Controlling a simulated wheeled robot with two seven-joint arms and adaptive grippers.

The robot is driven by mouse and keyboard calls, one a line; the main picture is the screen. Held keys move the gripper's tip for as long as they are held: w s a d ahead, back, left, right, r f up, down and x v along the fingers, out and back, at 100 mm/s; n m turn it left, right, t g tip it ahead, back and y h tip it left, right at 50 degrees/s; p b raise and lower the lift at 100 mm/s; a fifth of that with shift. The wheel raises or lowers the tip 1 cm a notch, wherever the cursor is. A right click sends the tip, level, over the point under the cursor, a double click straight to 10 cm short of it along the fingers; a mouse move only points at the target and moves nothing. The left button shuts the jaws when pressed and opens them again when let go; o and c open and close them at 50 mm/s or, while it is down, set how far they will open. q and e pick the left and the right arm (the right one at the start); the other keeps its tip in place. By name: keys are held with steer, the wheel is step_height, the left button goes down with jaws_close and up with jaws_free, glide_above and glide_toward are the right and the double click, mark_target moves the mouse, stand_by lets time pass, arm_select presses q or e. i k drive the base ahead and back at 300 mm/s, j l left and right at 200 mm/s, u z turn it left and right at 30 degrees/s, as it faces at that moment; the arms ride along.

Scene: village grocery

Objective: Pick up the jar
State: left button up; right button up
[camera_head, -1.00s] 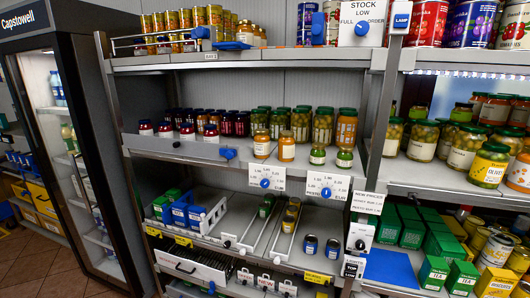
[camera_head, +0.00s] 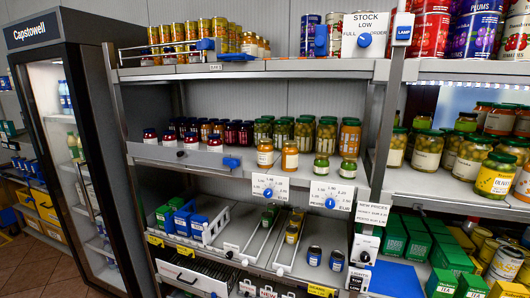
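Many jars stand on the middle shelf, and I cannot tell which one is the task's jar. Near the front edge stand two orange jars with light labels, a left one (camera_head: 265,153) and a right one (camera_head: 290,156). To their right are two shorter jars, one with a pale label (camera_head: 321,166) and one greenish (camera_head: 348,168). Behind them are rows of tall green jars (camera_head: 304,134) and an orange jar (camera_head: 349,135). Dark red jars (camera_head: 231,133) stand to the left. Neither of my grippers is in view.
Price cards with blue dials (camera_head: 268,188) hang at the shelf front. A tall fridge (camera_head: 75,130) is at left. Large jars (camera_head: 427,150) and green boxes (camera_head: 418,246) fill the right unit.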

mark_target(290, 150)
steer(key=i+j+z, duration=0.4)
steer(key=j+z, duration=0.15)
steer(key=j, duration=0.15)
steer(key=i+j+z, duration=0.15)
steer(key=j+z, duration=0.15)
steer(key=i+j+z, duration=0.1)
steer(key=j+z, duration=0.2)
steer(key=j, duration=0.25)
steer(key=j+z, duration=0.25)
steer(key=j, duration=0.2)
steer(key=i, duration=0.05)
